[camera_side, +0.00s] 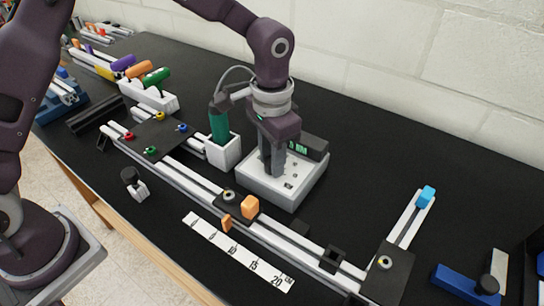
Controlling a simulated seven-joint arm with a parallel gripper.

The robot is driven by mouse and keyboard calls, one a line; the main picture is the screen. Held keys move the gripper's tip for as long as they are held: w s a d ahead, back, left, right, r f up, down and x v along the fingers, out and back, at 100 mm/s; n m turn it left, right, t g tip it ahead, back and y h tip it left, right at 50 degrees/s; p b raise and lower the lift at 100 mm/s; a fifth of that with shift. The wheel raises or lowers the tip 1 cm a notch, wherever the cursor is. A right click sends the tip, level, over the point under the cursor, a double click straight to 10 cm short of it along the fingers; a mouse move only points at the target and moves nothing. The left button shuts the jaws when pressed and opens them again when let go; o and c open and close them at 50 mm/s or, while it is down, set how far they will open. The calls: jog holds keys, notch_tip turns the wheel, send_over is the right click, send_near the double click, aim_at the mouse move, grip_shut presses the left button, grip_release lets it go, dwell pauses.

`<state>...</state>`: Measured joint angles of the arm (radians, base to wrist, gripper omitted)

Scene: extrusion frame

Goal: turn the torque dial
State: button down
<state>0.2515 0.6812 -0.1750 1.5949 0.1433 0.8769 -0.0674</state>
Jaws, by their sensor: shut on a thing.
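The torque unit is a low white box (283,190) on the black table, with a dark display (309,147) at its back showing green text that seems to read "5 NM". My gripper (273,172) points straight down over the box's top, its dark fingers closed at the torque dial's place. The fingers hide the dial, so its pointer and angle cannot be seen. Small dark marks show on the top face beside the fingers.
A green-handled tool (219,122) stands in a white holder (222,152) close left of my gripper. Aluminium rails (195,180) with an orange block (250,207) run in front. A white ruler (238,252) lies nearer. The table behind the box is clear.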

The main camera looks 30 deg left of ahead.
dwell(0.3)
jog(key=c, duration=1.1)
grip_release()
jog(key=shift+o, duration=0.2)
jog(key=shift+r, duration=0.1)
